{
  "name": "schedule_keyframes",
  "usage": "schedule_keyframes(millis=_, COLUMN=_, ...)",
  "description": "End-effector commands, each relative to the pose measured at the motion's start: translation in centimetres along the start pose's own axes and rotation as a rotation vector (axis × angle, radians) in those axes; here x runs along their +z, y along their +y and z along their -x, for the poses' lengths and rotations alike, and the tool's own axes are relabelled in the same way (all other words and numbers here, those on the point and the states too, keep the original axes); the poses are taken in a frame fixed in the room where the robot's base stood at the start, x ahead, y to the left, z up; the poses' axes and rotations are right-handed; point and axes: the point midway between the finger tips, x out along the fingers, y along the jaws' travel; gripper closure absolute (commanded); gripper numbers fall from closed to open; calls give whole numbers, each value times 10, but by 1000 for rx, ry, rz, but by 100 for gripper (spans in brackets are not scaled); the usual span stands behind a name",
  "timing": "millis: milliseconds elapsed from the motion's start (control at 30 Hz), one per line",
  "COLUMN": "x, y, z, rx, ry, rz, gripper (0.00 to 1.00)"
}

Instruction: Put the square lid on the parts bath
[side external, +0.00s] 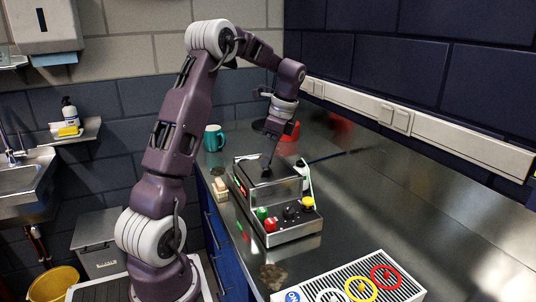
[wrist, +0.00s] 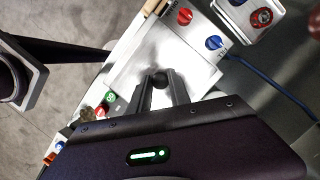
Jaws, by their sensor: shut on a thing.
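The square lid (wrist: 135,66) is a silver plate with a round black knob (wrist: 159,80) at its middle. My gripper (wrist: 166,88) is shut on this knob; in the side view my gripper (side external: 268,166) points down over the top of the parts bath. The parts bath (side external: 294,232) is a metal box with green, red, black and yellow controls on its front. The lid (side external: 281,170) lies level across the bath's top in the side view. I cannot tell whether its edges touch the rim; the bath's opening is hidden beneath it.
A teal mug (side external: 213,138) and a small wooden block (side external: 221,188) stand left of the bath. A red item (side external: 288,137) is behind my wrist. A white slotted panel with coloured rings (side external: 345,285) lies in front. The steel bench (side external: 400,205) is clear to the right.

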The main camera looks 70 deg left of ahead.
Motion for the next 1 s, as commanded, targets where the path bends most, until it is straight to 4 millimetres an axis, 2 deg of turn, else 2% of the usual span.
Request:
schedule_keyframes(millis=67, x=0, y=0, z=-1, rx=0, ry=0, rz=0, gripper=100)
schedule_keyframes(millis=100, x=0, y=0, z=-1, rx=-1, ry=0, rz=0, gripper=69)
schedule_keyframes(millis=200, x=0, y=0, z=-1, rx=0, ry=0, rz=0, gripper=51)
schedule_keyframes(millis=500, x=0, y=0, z=1, rx=-1, ry=0, rz=0, gripper=51)
schedule_keyframes(millis=567, x=-1, y=-1, z=9, rx=-4, ry=1, rz=1, gripper=51)
schedule_keyframes(millis=800, x=-1, y=-1, z=57, rx=-5, ry=1, rz=0, gripper=51)
schedule_keyframes(millis=1000, x=0, y=0, z=71, rx=-1, ry=0, rz=1, gripper=51)
